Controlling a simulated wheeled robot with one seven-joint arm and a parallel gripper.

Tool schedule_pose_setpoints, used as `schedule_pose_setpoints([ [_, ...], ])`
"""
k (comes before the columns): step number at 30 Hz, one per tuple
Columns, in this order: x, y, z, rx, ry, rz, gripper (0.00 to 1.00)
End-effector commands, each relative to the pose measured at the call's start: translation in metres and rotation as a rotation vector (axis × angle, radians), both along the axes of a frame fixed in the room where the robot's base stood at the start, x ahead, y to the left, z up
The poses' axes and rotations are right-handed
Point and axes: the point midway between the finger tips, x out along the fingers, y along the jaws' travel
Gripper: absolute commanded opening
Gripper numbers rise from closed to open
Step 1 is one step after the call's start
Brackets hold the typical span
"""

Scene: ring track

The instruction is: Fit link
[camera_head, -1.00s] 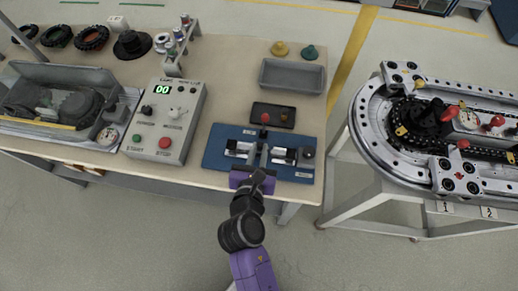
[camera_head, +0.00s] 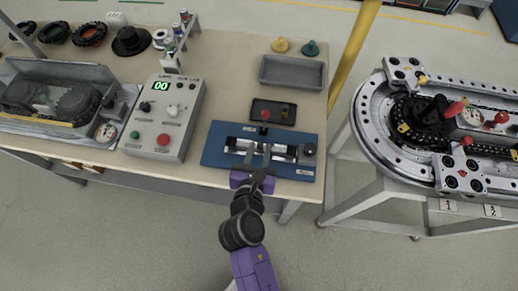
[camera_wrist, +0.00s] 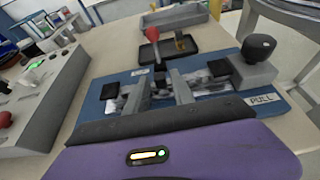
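A blue fixture (camera_head: 215,150) with a metal channel lies at the bench's front edge; it also shows in the wrist view (camera_wrist: 95,105). It has a black knob (camera_wrist: 259,47) at its right end beside a "PULL" label. A red-knobbed lever (camera_wrist: 152,34) rises at its back. My gripper (camera_head: 258,153) is over the fixture's front middle. In the wrist view its two grey fingers (camera_wrist: 160,88) stand apart over the channel, with a dark gap between them. Silver pieces show in the channel on both sides. I cannot make out a separate link between the fingers.
A small black tray (camera_head: 288,122) with a brownish-yellow part lies behind the fixture. A grey bin (camera_head: 292,85) stands further back. A control box (camera_head: 165,120) reading 00 stands left. The ring track (camera_head: 368,130) stands on a separate table to the right.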

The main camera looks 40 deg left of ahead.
Motion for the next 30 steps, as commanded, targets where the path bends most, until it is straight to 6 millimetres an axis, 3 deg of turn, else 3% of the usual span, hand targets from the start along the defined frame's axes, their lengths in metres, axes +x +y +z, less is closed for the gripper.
schedule_pose_setpoints([
  [12,-0.003,-0.002,0.001,-0.001,0.001,0.0,0.41],
  [24,-0.049,-0.03,0.023,0.001,0.002,0.001,0.41],
  [30,-0.061,-0.037,0.029,0.0,0.0,-0.001,0.41],
])
